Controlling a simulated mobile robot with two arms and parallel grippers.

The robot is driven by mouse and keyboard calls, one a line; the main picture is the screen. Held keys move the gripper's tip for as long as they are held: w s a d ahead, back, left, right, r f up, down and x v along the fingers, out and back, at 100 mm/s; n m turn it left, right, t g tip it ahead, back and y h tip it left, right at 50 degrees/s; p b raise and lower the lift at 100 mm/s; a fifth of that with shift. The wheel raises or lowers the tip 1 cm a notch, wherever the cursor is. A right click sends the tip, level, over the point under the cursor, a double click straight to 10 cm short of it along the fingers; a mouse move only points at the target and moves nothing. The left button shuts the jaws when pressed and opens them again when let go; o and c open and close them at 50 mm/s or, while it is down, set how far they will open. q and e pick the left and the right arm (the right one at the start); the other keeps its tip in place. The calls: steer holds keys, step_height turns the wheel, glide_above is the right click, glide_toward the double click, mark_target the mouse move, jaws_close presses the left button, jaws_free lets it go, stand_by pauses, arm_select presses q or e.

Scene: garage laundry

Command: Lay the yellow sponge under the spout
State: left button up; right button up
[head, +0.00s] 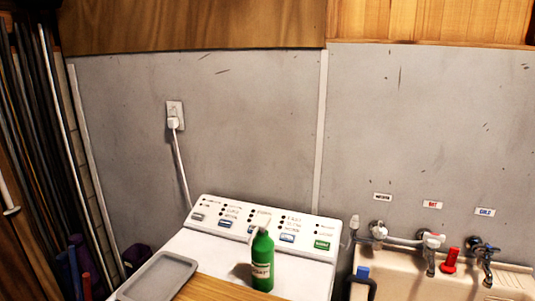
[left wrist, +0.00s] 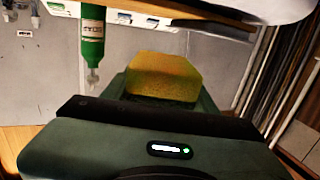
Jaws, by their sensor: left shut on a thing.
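The yellow sponge (left wrist: 163,76) shows in the left wrist view, between the fingers of my left gripper (left wrist: 162,92), which is shut on it. The sponge's lower part is hidden by the gripper body. In the head view, metal taps with spouts (head: 431,263) stand on the wall at the right, above a pale sink (head: 400,282). Neither gripper nor the sponge shows in the head view, and my right gripper is in no view.
A green bottle (head: 262,262) stands on the white washing machine (head: 213,249), near a grey tray (head: 160,279) and a wooden board (head: 215,289). The bottle also appears upside down in the left wrist view (left wrist: 92,42). A blue-topped item (head: 363,273) is at the sink's left edge.

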arm_select(q)
steer(key=s+f, duration=0.2)
steer(key=s, duration=0.4)
steer(key=shift+s+f, duration=0.15)
steer(key=shift+s, duration=0.2)
